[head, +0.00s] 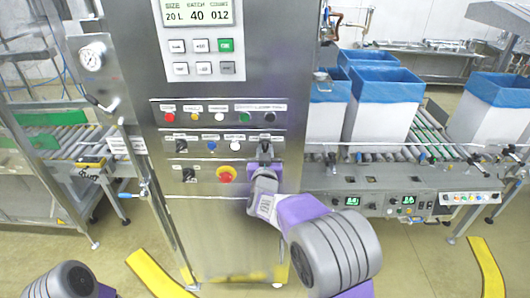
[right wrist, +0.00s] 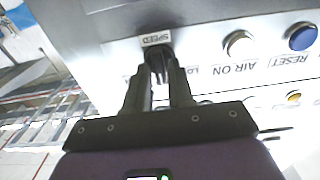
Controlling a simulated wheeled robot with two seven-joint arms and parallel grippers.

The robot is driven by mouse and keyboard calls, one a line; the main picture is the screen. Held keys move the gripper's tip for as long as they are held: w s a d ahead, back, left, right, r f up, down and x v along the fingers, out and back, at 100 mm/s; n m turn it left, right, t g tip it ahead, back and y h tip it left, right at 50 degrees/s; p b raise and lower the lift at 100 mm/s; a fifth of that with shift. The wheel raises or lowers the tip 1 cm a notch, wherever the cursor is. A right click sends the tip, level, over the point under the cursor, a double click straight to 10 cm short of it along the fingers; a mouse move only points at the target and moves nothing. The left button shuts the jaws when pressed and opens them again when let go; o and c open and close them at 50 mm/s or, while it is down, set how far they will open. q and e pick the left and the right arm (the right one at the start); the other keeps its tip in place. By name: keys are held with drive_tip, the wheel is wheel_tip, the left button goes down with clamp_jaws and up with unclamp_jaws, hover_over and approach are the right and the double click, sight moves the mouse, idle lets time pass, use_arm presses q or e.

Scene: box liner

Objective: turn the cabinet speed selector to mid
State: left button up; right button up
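The speed selector (head: 265,148) is a black knob on the steel cabinet's lower control panel, at the right end of its row. In the right wrist view, which is turned over, the black selector (right wrist: 158,58) sits by a label reading SPEED. My right gripper (right wrist: 160,76) has its two dark fingers close together on either side of the selector's handle, apparently shut on it. In the head view the right gripper (head: 263,168) is at the panel, partly covering the selector. The selector's pointing direction is hidden. My left gripper is out of view; only part of that arm shows.
Coloured buttons sit beside the speed selector. Roller conveyors (head: 385,150) flank the cabinet, with blue-lined boxes (head: 383,105) at right. Yellow floor strips (head: 155,272) lie in front.

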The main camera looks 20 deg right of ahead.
drive_tip(key=shift+o, duration=1.2)
drive_tip(key=shift+s, duration=0.1)
drive_tip(key=v, duration=0.7)
drive_tip(key=shift+s, duration=0.2)
drive_tip(key=s+f+n+g+y+b, duration=0.15)
drive_tip(key=s+f+g, duration=0.25)
drive_tip(key=f, duration=1.3)
drive_tip(key=s+f+n+g+y+b, duration=0.1)
drive_tip(key=s+f+g+y, duration=0.3)
drive_tip(key=f, duration=1.3)
drive_tip(key=s+a+f+m+g+y+b, duration=0.1)
drive_tip(key=s+a+f+g+y, duration=0.1)
drive_tip(key=s+f, duration=0.5)
drive_tip(key=s+a+f+m+g+y+b, duration=0.1)
drive_tip(key=s+a+f+g, duration=0.4)
drive_tip(key=s, duration=1)
wheel_tip(320, 180, down, 3)
drive_tip(key=shift+r+g+y, duration=0.2)
drive_tip(key=shift+g+y, duration=0.15)
drive_tip(key=shift+g, duration=0.65)
